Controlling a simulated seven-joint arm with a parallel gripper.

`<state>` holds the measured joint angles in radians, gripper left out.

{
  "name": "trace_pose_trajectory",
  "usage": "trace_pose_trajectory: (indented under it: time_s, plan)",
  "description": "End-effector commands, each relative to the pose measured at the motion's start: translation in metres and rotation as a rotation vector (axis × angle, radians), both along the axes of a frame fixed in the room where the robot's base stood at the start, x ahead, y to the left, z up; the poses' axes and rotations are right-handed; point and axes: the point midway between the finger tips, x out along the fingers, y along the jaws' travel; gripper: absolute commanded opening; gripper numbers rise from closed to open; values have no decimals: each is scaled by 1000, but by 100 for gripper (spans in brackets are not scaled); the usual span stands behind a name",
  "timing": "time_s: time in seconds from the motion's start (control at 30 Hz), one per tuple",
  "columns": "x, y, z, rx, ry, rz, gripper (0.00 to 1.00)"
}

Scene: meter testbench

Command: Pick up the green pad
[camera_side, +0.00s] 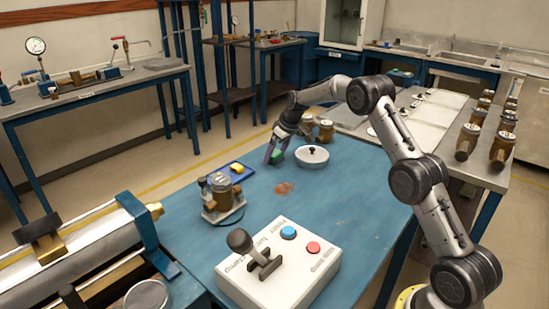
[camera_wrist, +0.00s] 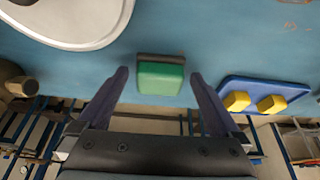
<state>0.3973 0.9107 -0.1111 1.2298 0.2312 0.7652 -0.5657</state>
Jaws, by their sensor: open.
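The green pad (camera_wrist: 160,80) lies on the blue table, with a dark strip along its far edge in the wrist view. In the side view it is a small green patch (camera_side: 277,155), partly hidden by the fingers. My gripper (camera_wrist: 159,75) is open, with one finger on each side of the pad and a visible gap on both sides. In the side view my gripper (camera_side: 274,151) points down at the table near its far edge. The wrist view does not show clearly how high the fingertips are above the table.
A white round dish (camera_side: 312,160) with a black knob stands close to the right of my gripper. A blue tray (camera_wrist: 284,84) with yellow blocks (camera_wrist: 272,104) lies to its other side. A brass meter (camera_side: 222,190) and a white control box (camera_side: 275,270) stand nearer the camera.

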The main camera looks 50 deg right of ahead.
Motion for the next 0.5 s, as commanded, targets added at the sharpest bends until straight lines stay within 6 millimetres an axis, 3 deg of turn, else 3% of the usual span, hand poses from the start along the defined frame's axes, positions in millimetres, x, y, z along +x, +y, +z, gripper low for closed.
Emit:
trace_pose_trajectory:
  time_s: [0.13, 0.5]
  plan:
    - [0, 0, 1, 0, -1, 0, 96]
    - [0, 0, 1, 0, 0, 0, 30]
